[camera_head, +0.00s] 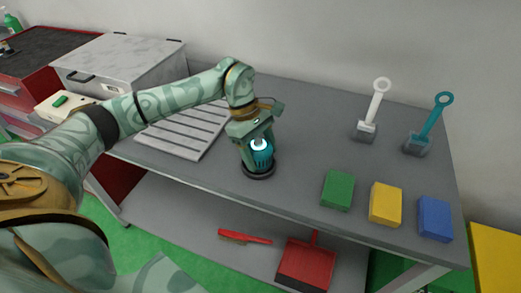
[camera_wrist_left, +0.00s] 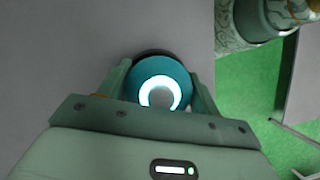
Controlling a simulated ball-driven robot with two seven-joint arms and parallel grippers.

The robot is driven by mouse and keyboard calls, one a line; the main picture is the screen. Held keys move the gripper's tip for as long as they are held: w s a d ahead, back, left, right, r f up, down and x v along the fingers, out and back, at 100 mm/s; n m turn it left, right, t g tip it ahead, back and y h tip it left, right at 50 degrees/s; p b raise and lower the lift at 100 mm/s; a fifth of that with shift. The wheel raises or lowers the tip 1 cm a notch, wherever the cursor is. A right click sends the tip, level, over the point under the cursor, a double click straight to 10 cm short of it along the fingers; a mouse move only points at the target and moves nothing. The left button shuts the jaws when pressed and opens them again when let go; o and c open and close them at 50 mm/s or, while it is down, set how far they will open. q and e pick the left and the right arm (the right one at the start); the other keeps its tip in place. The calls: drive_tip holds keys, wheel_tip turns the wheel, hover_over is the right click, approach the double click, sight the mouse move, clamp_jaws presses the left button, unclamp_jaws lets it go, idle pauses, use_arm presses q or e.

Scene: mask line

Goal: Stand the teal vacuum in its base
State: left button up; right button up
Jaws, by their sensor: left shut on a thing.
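The teal vacuum (camera_head: 262,159), a short teal cylinder with a glowing white ring on top, stands upright on the workbench. My left gripper (camera_head: 257,146) is shut on it from above, with a finger on each side. The dark round base (camera_head: 260,175) shows under the vacuum's lower end; I cannot tell whether the vacuum is fully seated in it. In the left wrist view the vacuum (camera_wrist_left: 160,75) sits between the two fingers, and a dark rim of the base (camera_wrist_left: 151,53) shows behind it. My right gripper is out of view.
Green (camera_head: 338,190), yellow (camera_head: 385,204) and blue (camera_head: 434,218) blocks lie along the bench's front right. White (camera_head: 376,103) and teal (camera_head: 435,118) ring-handled tools stand in grey holders behind them. A slatted grey tray (camera_head: 180,135) lies left. A red dustpan (camera_head: 306,262) is on the lower shelf.

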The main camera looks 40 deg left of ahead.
sight(256, 140)
use_arm(q)
drive_tip(key=shift+f, duration=0.45)
drive_tip(key=o, duration=0.7)
drive_tip(key=shift+c, duration=0.2)
drive_tip(key=shift+p+v, duration=1.5)
drive_tip(key=shift+v, duration=1.55)
drive_tip(key=p+v, duration=0.2)
drive_tip(key=v, duration=0.3)
drive_tip(key=shift+p, duration=0.4)
